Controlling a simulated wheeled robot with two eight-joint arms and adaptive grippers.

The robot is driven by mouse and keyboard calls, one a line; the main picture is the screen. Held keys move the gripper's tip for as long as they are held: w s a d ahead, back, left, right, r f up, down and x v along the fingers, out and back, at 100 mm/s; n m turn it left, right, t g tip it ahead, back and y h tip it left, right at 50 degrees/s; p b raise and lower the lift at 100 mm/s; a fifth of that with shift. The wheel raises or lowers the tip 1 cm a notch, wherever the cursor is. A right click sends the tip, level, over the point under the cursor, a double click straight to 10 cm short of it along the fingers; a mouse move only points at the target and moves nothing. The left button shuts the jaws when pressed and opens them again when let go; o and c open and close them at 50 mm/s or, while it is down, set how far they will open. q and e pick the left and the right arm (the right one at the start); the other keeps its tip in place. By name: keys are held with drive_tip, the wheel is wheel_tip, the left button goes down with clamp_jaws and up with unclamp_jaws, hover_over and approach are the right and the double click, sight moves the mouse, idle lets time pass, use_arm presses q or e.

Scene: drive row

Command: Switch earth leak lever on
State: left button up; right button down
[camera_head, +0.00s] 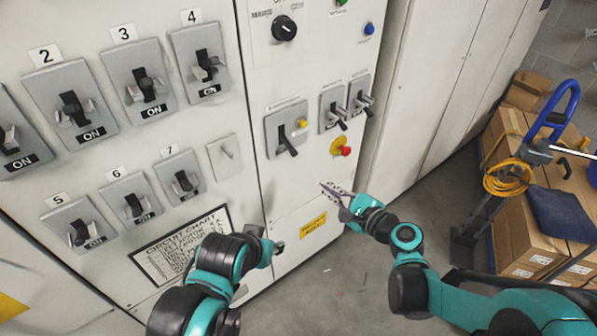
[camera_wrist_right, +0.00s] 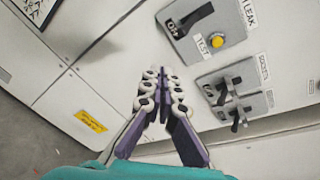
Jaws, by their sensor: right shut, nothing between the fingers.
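The earth leak lever (camera_head: 288,146) is a black handle on a grey plate (camera_head: 273,126) with a yellow button, on the white cabinet's right column. It slants downward in the head view. The right wrist view shows the lever (camera_wrist_right: 196,18) at the top, above a TEST label, with part of a LEAK label beside it. My right gripper (camera_head: 325,187) is below and right of the lever, clear of it. In the wrist view its fingers (camera_wrist_right: 163,76) are together and empty. My left gripper (camera_head: 279,248) is low before the cabinet, its fingers too small to judge.
Two socket switches (camera_head: 333,110) stand right of the lever plate, with a red knob (camera_head: 344,151) on yellow below them. Numbered ON switches (camera_head: 148,88) fill the left panel. Cardboard boxes (camera_head: 512,200) and a blue-handled trolley (camera_head: 556,112) stand at right. Floor between is open.

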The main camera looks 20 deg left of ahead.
sight(288, 145)
drive_tip(key=w+a+f+m+t+y+b, duration=0.2)
drive_tip(key=a+f+m+y, duration=0.1)
drive_tip(key=m, duration=0.5)
drive_tip(key=shift+w+a+f+m, duration=0.25)
drive_tip(key=shift+w+f+m, duration=0.05)
drive_tip(key=shift+f, duration=0.6)
drive_tip(key=shift+a, duration=0.1)
drive_tip(key=w+a+r+p, duration=0.4)
drive_tip(key=w+a, duration=0.1)
drive_tip(key=a, duration=0.1)
drive_tip(key=shift+a+r, duration=0.15)
drive_tip(key=shift+r, duration=0.1)
